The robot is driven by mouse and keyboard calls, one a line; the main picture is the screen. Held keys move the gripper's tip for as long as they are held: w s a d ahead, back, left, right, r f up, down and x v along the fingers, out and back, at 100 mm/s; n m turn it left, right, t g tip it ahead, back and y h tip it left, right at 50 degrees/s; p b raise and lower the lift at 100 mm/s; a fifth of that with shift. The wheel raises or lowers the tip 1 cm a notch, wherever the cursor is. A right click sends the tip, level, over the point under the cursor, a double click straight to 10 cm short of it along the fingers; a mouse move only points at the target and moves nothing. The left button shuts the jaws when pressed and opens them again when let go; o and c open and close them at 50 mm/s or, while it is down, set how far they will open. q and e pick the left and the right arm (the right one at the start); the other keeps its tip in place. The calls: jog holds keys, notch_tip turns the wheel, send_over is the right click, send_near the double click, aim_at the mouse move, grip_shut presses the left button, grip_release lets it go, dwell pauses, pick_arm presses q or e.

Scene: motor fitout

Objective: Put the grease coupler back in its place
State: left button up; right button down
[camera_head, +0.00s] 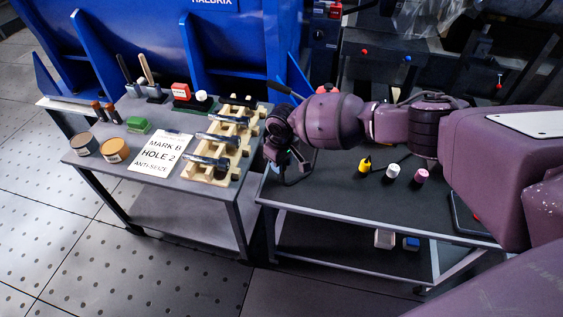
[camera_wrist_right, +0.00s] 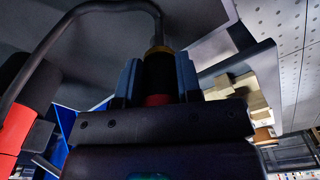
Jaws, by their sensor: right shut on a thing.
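My right gripper (camera_head: 290,160) is over the gap between the left bench and the right bench, near the right bench's left edge. In the right wrist view its two fingers (camera_wrist_right: 159,82) are shut on the grease coupler (camera_wrist_right: 159,73), a dark cylinder with a brass-coloured end and a red band. A dark hose (camera_wrist_right: 100,8) arcs from near the coupler over to the left of that view. In the head view the coupler is too small and dark to make out. I cannot identify its place in these views. My left gripper is not in view.
The left bench holds a wooden rack (camera_head: 217,168) with dark bolts, a sign (camera_head: 158,153), two tins and a green block (camera_head: 138,125). The right bench (camera_head: 320,207) carries yellow, white and pink-topped bottles; its front left is clear. A blue machine (camera_head: 215,40) stands behind.

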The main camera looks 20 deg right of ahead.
jog(key=shift+f, duration=0.65)
jog(key=shift+f+b, duration=0.45)
jog(key=shift+f, duration=0.45)
jog(key=c, duration=0.7)
grip_release()
